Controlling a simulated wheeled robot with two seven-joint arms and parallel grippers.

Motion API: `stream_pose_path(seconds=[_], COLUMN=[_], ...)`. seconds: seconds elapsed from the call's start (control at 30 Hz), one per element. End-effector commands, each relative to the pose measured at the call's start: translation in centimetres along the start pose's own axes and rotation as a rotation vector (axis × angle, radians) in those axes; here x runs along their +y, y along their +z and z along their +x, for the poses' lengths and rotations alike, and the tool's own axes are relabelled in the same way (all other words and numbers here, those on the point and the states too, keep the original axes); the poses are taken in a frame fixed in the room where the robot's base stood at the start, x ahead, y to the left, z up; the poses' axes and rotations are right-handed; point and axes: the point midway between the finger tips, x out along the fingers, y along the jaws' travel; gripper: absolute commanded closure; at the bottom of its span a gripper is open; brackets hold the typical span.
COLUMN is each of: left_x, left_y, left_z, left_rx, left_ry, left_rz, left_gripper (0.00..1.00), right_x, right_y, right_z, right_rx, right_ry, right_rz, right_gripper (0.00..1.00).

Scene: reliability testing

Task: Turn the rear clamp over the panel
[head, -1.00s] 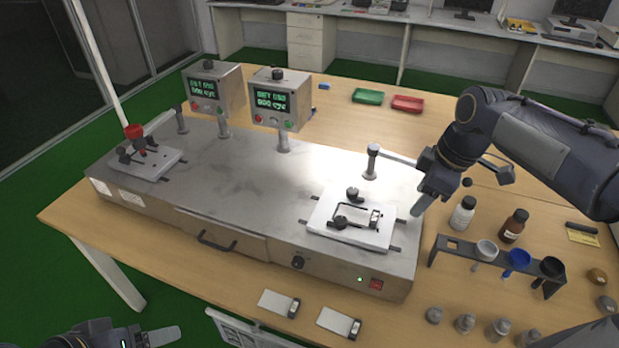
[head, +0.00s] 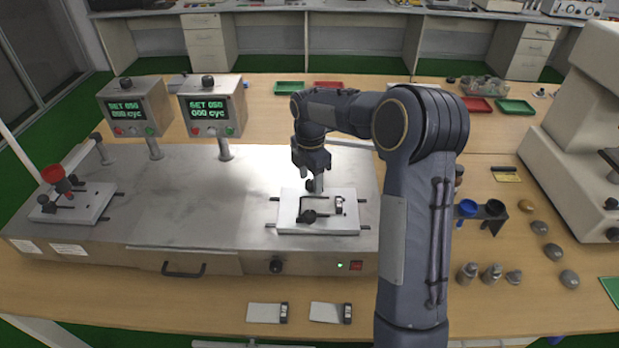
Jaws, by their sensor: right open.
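A white fixture plate (head: 290,222) lies on the right part of the metal test machine. A black frame and a small device (head: 338,204) sit on it. The front clamp (head: 307,217) is a dark knob at the plate's near side. The rear clamp (head: 311,185) is a dark knob at its far side, partly hidden by my right gripper (head: 315,176). That gripper is open and points down right at the rear clamp; I cannot tell whether it touches it. I cannot make out which way the rear clamp's arm points. My left gripper is out of view.
The metal machine (head: 200,205) carries two display boxes (head: 211,106) behind and another fixture with a red knob (head: 54,174) at left. Two small cards (head: 265,313) lie in front. Bottles, a cup rack (head: 490,210) and a microscope (head: 575,150) stand at right.

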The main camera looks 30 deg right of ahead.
Motion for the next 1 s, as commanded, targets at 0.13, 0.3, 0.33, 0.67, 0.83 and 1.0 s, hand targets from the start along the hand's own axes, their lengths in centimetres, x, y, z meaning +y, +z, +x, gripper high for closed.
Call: stream_pose_path(seconds=[0.13, 0.3, 0.33, 0.67, 0.83, 1.0], left_x=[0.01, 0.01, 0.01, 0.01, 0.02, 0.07], left_y=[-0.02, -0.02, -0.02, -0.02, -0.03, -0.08], left_z=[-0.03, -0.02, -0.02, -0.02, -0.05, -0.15], left_rx=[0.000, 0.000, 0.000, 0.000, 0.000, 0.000], left_ry=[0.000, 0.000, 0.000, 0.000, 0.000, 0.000], left_rz=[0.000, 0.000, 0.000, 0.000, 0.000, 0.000], left_gripper=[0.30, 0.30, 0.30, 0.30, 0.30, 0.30], right_x=[-0.03, -0.02, -0.02, -0.02, -0.02, -0.01], right_y=[-0.01, -0.01, -0.01, -0.02, -0.02, -0.02], right_z=[0.59, 0.59, 0.59, 0.55, 0.53, 0.49], right_rx=[0.000, 0.001, 0.001, 0.001, 0.001, 0.001], right_ry=[0.000, 0.000, 0.000, 0.001, 0.000, 0.001], right_rz=[0.000, 0.001, 0.001, 0.001, 0.007, 0.047], right_gripper=[0.50, 0.50, 0.50, 0.93, 0.94, 0.94])
